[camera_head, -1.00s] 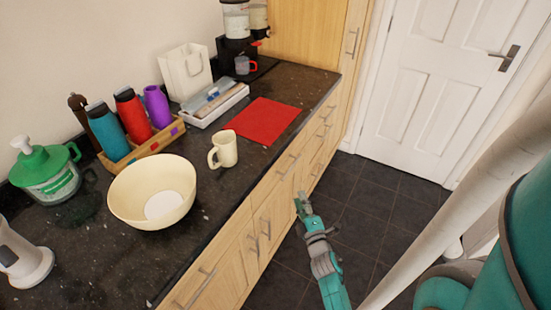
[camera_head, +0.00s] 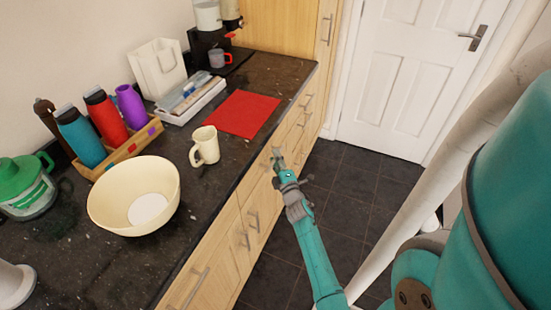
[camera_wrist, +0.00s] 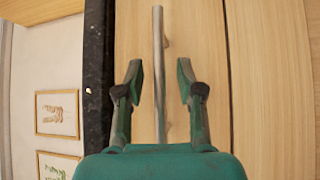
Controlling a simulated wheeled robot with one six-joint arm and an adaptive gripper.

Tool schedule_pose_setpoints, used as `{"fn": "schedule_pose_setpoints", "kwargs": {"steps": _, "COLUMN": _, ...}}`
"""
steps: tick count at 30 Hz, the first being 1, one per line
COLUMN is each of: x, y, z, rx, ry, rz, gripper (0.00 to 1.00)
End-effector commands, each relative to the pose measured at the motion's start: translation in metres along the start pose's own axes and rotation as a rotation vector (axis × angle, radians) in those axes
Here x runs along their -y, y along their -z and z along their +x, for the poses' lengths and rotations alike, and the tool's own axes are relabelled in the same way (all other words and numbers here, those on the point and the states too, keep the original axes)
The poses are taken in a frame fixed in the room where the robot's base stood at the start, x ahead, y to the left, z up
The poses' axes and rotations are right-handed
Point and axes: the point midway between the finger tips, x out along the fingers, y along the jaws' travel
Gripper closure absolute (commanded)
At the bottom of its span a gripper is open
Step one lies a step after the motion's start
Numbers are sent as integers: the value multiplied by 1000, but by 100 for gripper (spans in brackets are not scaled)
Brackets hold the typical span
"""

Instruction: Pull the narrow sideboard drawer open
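The sideboard drawer (camera_wrist: 205,45) has a pale wood front just below the dark counter edge and looks closed. Its straight metal bar handle (camera_wrist: 158,45) runs up the middle of the wrist view. My gripper (camera_wrist: 158,82) is open, with one finger on each side of the handle and a visible gap to both. In the head view my gripper (camera_head: 278,157) is at the upper drawer front (camera_head: 254,184), just under the counter edge, and hides the handle there. I cannot tell how deep the fingertips reach past the bar.
The dark counter (camera_head: 228,150) holds a cream bowl (camera_head: 105,195), a mug (camera_head: 205,146), a red mat (camera_head: 242,113) and bottles in a wooden rack (camera_head: 140,140). More drawers and doors with bar handles line the front. Dark tiled floor (camera_head: 345,190) is clear to the right.

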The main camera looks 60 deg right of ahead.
Motion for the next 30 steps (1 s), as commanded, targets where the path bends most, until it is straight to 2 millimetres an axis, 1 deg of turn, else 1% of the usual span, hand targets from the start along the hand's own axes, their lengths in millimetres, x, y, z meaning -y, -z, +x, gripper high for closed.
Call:
{"fn": "schedule_pose_setpoints", "kwargs": {"steps": 4, "x": 0, "y": 0, "z": 5, "rx": 0, "ry": 0, "rz": 0, "gripper": 63}}
{"fn": "schedule_pose_setpoints", "kwargs": {"steps": 11, "x": 0, "y": 0, "z": 5, "rx": 0, "ry": 0, "rz": 0, "gripper": 63}}
{"fn": "schedule_pose_setpoints", "kwargs": {"steps": 12, "x": 0, "y": 0, "z": 5, "rx": 0, "ry": 0, "rz": 0, "gripper": 73}}
{"fn": "schedule_pose_setpoints", "kwargs": {"steps": 14, "x": 0, "y": 0, "z": 5, "rx": 0, "ry": 0, "rz": 0, "gripper": 88}}
{"fn": "schedule_pose_setpoints", "kwargs": {"steps": 15, "x": 0, "y": 0, "z": 5, "rx": 0, "ry": 0, "rz": 0, "gripper": 98}}
{"fn": "schedule_pose_setpoints", "kwargs": {"steps": 16, "x": 0, "y": 0, "z": 5, "rx": 0, "ry": 0, "rz": 0, "gripper": 100}}
{"fn": "schedule_pose_setpoints", "kwargs": {"steps": 30, "x": 0, "y": 0, "z": 5, "rx": 0, "ry": 1, "rz": 0, "gripper": 100}}
